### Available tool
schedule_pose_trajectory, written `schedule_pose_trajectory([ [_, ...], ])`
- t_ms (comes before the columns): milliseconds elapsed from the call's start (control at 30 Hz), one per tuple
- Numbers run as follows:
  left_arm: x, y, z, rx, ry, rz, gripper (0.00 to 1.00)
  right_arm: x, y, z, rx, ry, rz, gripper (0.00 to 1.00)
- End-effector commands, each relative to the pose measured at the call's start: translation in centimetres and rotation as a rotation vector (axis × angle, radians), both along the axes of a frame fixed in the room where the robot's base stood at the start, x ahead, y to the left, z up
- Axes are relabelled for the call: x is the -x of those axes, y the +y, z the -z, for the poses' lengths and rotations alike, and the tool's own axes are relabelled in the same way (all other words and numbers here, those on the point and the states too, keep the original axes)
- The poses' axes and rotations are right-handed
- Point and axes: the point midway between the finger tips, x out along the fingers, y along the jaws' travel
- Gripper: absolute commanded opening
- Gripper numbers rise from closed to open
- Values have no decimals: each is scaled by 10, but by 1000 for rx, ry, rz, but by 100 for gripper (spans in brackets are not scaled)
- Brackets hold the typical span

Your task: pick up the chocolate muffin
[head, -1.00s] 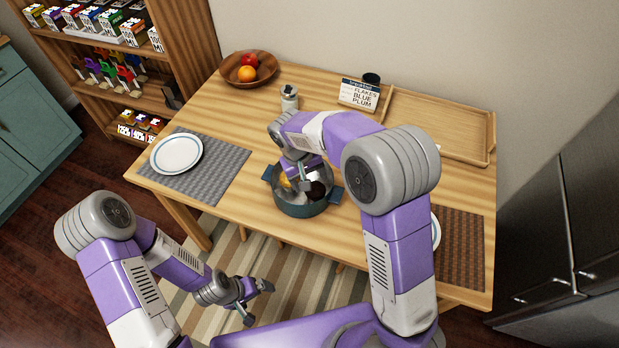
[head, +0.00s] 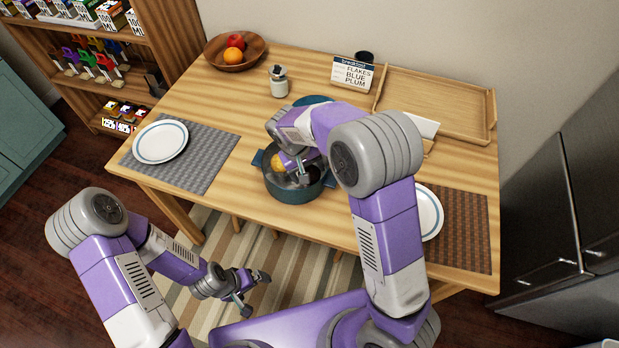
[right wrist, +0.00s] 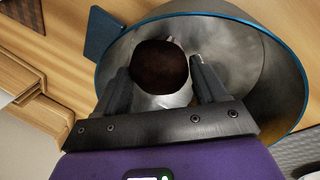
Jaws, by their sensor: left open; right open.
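The chocolate muffin (right wrist: 160,65) has a dark brown top and is inside a blue-rimmed pot (right wrist: 285,60) with a grey interior. In the right wrist view my right gripper (right wrist: 162,75) is open, with one finger on each side of the muffin; I cannot tell whether they touch it. In the head view the pot (head: 290,193) stands on the table, and my right gripper (head: 298,175) reaches into it, hiding most of the muffin. A yellow-orange item (head: 278,160) also shows in the pot. My left gripper (head: 256,291) is open and empty, low in front of the table.
A blue round thing (head: 313,100) lies behind my right arm. A small jar (head: 278,82), a fruit bowl (head: 235,62), a sign (head: 352,74) and a wooden tray (head: 440,98) stand toward the back. Plates on mats lie left (head: 160,141) and right (head: 430,215).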

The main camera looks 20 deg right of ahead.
Motion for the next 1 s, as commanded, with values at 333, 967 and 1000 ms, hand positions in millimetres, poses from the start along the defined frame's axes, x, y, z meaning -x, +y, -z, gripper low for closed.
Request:
schedule_pose_trajectory([
  [333, 0, 0, -1, 0, 0, 0, 98, 0, 0, -2, 0, -1, 0, 39],
  [967, 0, 0, -26, 0, 0, 0, 98, -1, 1, -66, -3, -5, -1, 33],
  [1000, 0, 0, -28, 0, 0, 0, 98, -1, 1, -73, -2, -4, 0, 33],
])
